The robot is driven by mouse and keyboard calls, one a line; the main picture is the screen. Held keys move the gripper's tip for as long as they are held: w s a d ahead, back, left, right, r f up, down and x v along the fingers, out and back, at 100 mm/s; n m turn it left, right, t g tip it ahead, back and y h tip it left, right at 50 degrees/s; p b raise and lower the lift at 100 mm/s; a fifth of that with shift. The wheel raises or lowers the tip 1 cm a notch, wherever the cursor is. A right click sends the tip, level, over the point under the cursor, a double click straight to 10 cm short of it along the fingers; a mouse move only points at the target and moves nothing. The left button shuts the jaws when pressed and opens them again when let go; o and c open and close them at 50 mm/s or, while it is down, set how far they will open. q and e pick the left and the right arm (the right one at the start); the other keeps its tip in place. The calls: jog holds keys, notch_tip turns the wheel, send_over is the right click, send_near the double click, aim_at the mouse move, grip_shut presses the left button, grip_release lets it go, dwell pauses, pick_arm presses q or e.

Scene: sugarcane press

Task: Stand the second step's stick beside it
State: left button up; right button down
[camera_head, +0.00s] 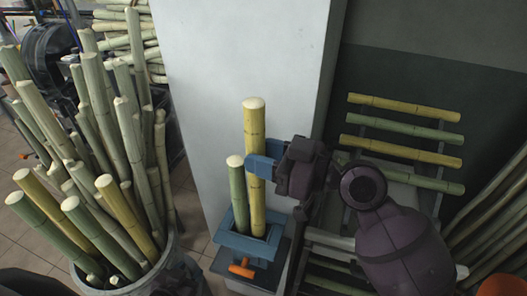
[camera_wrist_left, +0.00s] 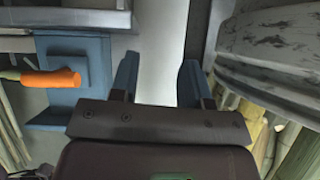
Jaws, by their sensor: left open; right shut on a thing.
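A tall yellow stick (camera_head: 254,125) stands upright in the blue square holder (camera_head: 226,240), beside a shorter green stick (camera_head: 237,195) that also stands in it. My right gripper (camera_head: 262,168) is shut on the yellow stick around its middle, above the holder. The lower ends of both sticks are hidden inside the holder. My left gripper (camera_wrist_left: 157,82) shows in the left wrist view, open with nothing between its fingers. An orange handle (camera_head: 242,268) sits on the front of the holder's machine and also shows in the left wrist view (camera_wrist_left: 50,79).
A bin (camera_head: 165,285) full of green and yellow sticks stands at the left. A rack on the right carries several sticks, among them a yellow one (camera_head: 403,107) and a green one (camera_head: 403,128). A pale pillar (camera_head: 235,55) rises behind the holder.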

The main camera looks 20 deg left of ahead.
aim_at(263, 189)
jog(key=shift+f+b, duration=3)
jog(key=shift+f, duration=1.2)
pick_arm(q)
jog(key=shift+w+d+f, duration=0.1)
jog(key=shift+d+f, duration=0.05)
jog(key=shift+f, duration=1.2)
jog(key=shift+w+d+f, duration=0.1)
jog(key=shift+f, duration=1.25)
pick_arm(e)
jog(key=c, duration=0.8)
grip_release()
jog(key=shift+o, duration=1)
jog(key=shift+f, duration=0.1)
jog(key=o, duration=0.4)
pick_arm(q)
jog(key=shift+s+a+f+g, duration=0.1)
jog(key=shift+s+f+g, duration=0.25)
jog(key=shift+s, duration=0.1)
pick_arm(e)
jog(key=shift+o, duration=0.4)
